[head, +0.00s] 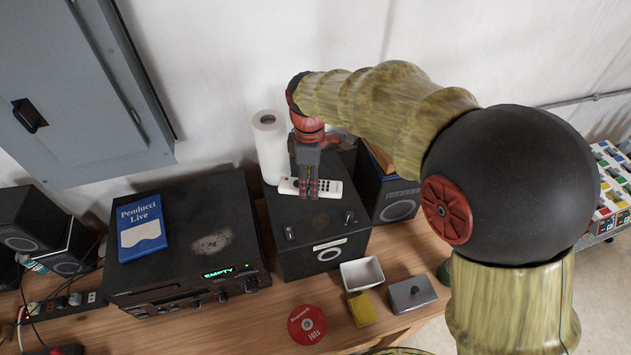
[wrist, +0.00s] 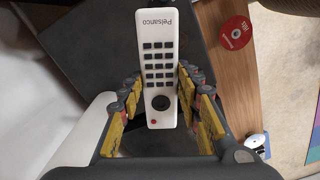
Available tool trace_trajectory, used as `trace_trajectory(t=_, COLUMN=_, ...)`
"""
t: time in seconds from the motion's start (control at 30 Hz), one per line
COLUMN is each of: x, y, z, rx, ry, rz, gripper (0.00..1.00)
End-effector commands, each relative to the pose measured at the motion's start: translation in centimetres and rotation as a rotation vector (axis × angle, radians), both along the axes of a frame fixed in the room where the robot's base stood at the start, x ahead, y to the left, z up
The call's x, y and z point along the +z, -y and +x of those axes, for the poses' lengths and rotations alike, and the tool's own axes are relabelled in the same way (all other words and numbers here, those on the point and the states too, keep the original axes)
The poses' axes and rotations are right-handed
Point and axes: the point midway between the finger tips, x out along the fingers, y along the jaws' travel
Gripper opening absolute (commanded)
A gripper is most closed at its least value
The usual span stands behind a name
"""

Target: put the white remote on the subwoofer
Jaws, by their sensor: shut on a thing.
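The white remote (head: 329,194), with dark buttons, is held by my gripper (head: 312,186), over the top of a black box with a front label, apparently the subwoofer (head: 320,228). In the wrist view the remote (wrist: 157,35) lies lengthwise between the two yellow-padded fingers of my gripper (wrist: 159,92), which are shut on its sides. The dark box top (wrist: 210,60) shows behind it. I cannot tell whether the remote touches the box top.
A paper towel roll (head: 270,150) stands close left of my gripper. A black stereo unit (head: 185,240) with a blue book (head: 141,226) is left. A speaker (head: 392,200) is right. A white dish (head: 362,274), yellow sponge (head: 361,309), grey box (head: 412,294) and red disc (head: 307,324) lie in front.

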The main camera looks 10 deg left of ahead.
Motion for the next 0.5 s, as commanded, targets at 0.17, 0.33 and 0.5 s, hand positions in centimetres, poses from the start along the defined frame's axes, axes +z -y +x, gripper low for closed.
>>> trace_trajectory(t=0.17, x=-1.6, y=0.0, z=4.0, rx=-0.001, ry=-0.003, rz=-0.001, gripper=0.07)
trace_trajectory(t=0.33, x=-4.6, y=0.0, z=6.6, rx=-0.001, ry=-0.003, rz=-0.001, gripper=0.07)
trace_trajectory(t=0.5, x=-6.6, y=0.0, z=8.3, rx=0.001, ry=-0.001, rz=0.000, gripper=0.07)
